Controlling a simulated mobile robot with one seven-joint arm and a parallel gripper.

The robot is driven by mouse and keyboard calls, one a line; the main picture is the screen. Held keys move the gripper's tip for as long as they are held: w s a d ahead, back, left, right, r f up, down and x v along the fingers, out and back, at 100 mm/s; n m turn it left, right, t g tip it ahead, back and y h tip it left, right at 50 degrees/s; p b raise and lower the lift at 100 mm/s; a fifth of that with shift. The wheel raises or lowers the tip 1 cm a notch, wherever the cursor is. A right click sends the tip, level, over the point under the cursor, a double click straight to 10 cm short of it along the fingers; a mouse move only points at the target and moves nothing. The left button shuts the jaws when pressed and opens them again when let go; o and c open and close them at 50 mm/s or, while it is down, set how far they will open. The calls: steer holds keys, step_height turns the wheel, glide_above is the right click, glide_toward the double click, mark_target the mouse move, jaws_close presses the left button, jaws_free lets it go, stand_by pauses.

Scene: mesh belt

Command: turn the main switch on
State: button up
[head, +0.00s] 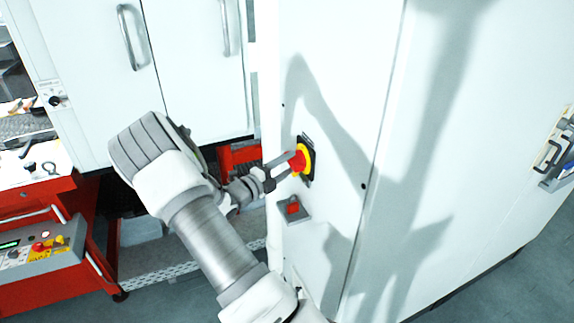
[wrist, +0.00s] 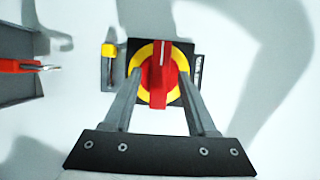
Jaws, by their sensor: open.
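The main switch is a red rotary handle (wrist: 158,77) on a yellow ring with a black square plate, mounted on the white cabinet. In the wrist view its handle stands upright in the picture, with a white mark at its top. It also shows in the head view (head: 299,160). My gripper (wrist: 160,88) is open, with one finger on each side of the red handle. The fingertips lie over the yellow ring in the wrist view; whether they touch the handle I cannot tell. In the head view my gripper (head: 287,165) reaches the switch from the left.
A small yellow-and-black part (wrist: 108,60) sits left of the switch plate. A grey box with a red part (head: 293,208) juts from the cabinet below the switch.

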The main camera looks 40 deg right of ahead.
steer(key=shift+c, duration=0.3)
jaws_close()
steer(key=shift+f, duration=0.1)
steer(key=m+b, duration=0.1)
steer(key=m+h+b, duration=0.1)
steer(key=shift+f+m, duration=0.25)
steer(key=shift+m, duration=0.05)
steer(key=m+g+h+b, duration=0.1)
steer(key=m+g+b, duration=0.1)
steer(key=m, duration=0.4)
steer(key=m+g+h+b, duration=0.1)
steer(key=m+g+b, duration=0.2)
steer(key=m+b, duration=0.2)
steer(key=m+g+h+b, duration=0.1)
steer(key=m+g+b, duration=0.1)
steer(key=m, duration=0.6)
steer(key=shift+w+d+f+m+g+b, duration=0.1)
steer(key=shift+w+f+m+g+b, duration=0.2)
steer(key=shift+b, duration=0.4)
steer(key=shift+w+r+m+g, duration=0.1)
steer(key=shift+r+m+g, duration=0.05)
steer(key=shift+m+g, duration=0.15)
